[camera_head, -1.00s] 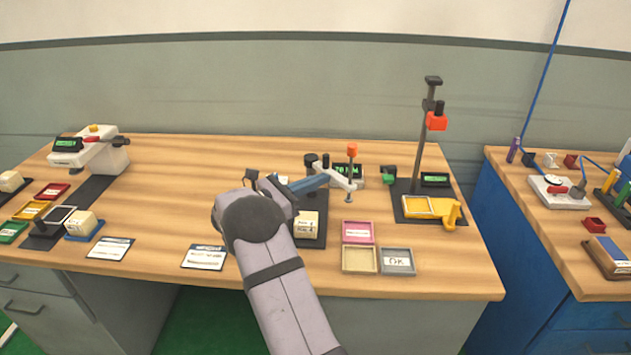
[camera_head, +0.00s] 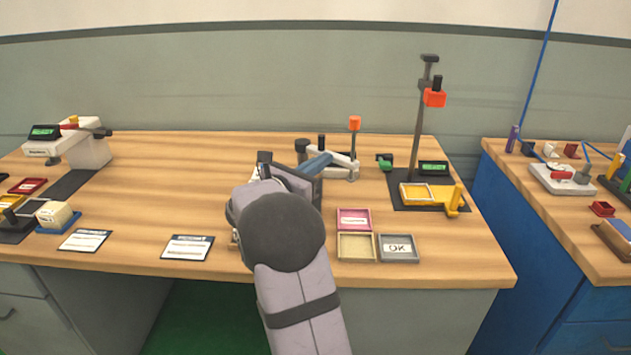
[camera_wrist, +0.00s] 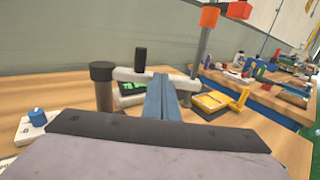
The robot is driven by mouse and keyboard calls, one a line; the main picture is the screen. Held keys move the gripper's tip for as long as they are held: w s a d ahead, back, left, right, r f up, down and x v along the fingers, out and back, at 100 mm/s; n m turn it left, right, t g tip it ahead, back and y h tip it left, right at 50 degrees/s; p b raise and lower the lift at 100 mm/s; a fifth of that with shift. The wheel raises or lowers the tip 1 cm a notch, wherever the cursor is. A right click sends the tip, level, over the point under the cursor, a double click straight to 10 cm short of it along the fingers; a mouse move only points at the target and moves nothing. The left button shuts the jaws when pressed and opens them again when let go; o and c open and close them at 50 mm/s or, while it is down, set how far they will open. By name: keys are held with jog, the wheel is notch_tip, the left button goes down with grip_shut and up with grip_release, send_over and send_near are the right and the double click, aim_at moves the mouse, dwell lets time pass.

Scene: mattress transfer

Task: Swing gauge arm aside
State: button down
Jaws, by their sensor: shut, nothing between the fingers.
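The gauge arm (camera_head: 335,161) is a white bar that reaches right from a dark post (camera_head: 302,150) to an orange-topped plunger (camera_head: 354,124). In the wrist view, the white bar (camera_wrist: 130,74) crosses ahead of my fingers, with a black knob on top and the dark post (camera_wrist: 103,88) at its left. My gripper (camera_head: 324,158) has blue fingers shut together, with nothing held. In the wrist view, the fingertips (camera_wrist: 160,80) overlap the near side of the bar; I cannot tell if they touch. My arm hides the gauge's base in the head view.
A pink tray (camera_head: 353,213), a beige tray (camera_head: 357,257) and a grey OK tray (camera_head: 415,256) lie in front. A tall stand (camera_head: 419,125) with a yellow fixture (camera_head: 452,201) is at the right. Cards lie at the front left. The bench middle left of my arm is clear.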

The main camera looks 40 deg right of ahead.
jog(key=d+t+b, duration=0.1)
jog(key=b, duration=0.1)
jog(key=d+n+t+b, duration=0.1)
jog(key=b, duration=0.1)
jog(key=d+n+t+b, duration=0.1)
jog(key=b, duration=0.2)
jog(key=shift+s+d+y, duration=0.1)
jog(key=shift+s+y, duration=0.15)
jog(key=shift+y, duration=0.15)
jog(key=shift+r, duration=0.1)
jog(key=s+b+v, duration=0.1)
jog(key=b+v, duration=0.2)
jog(key=v, duration=1.1)
jog(key=shift+d, duration=0.2)
